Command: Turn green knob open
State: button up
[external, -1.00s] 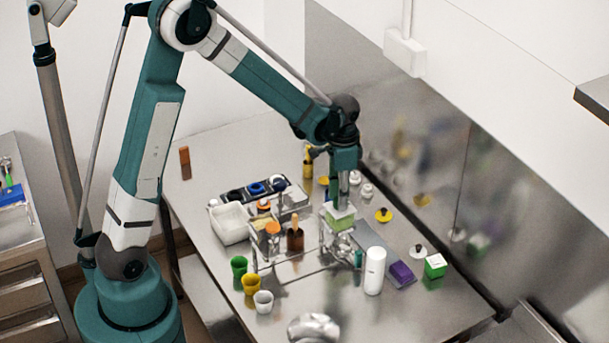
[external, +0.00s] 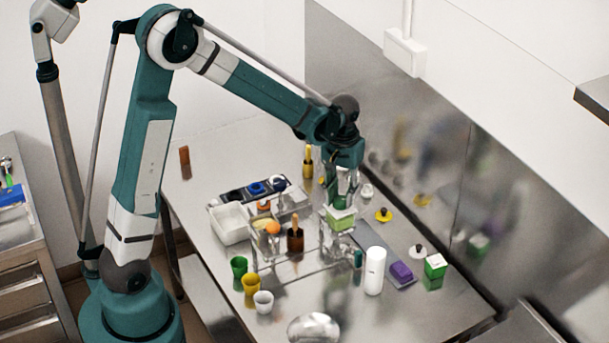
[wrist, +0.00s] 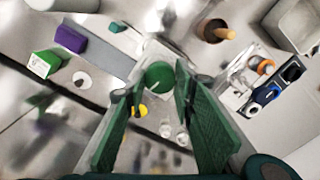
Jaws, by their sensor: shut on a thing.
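The green knob (wrist: 159,77) shows in the wrist view as a round green disc on a pale, squarish clear housing. My gripper (wrist: 158,80) has its two long green fingers on either side of the disc, shut on it. In the external view my gripper (external: 342,200) points down over the green-topped clear unit (external: 340,222) in the middle of the steel table. The fingers and wrist partly hide the knob there, and its turn angle cannot be told.
A white cylinder (external: 375,271), a purple block (external: 401,271) and a green-and-white box (external: 435,266) stand to the right. A brown pot with a stick (external: 295,240), small cups (external: 251,284) and a white tub (external: 230,225) stand to the left. The table's front right is clear.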

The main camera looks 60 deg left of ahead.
aim_at(341, 200)
jog(key=shift+n, duration=1.2)
jog(key=o, duration=0.9)
jog(key=shift+r, duration=0.1)
jog(key=shift+r, duration=5.95)
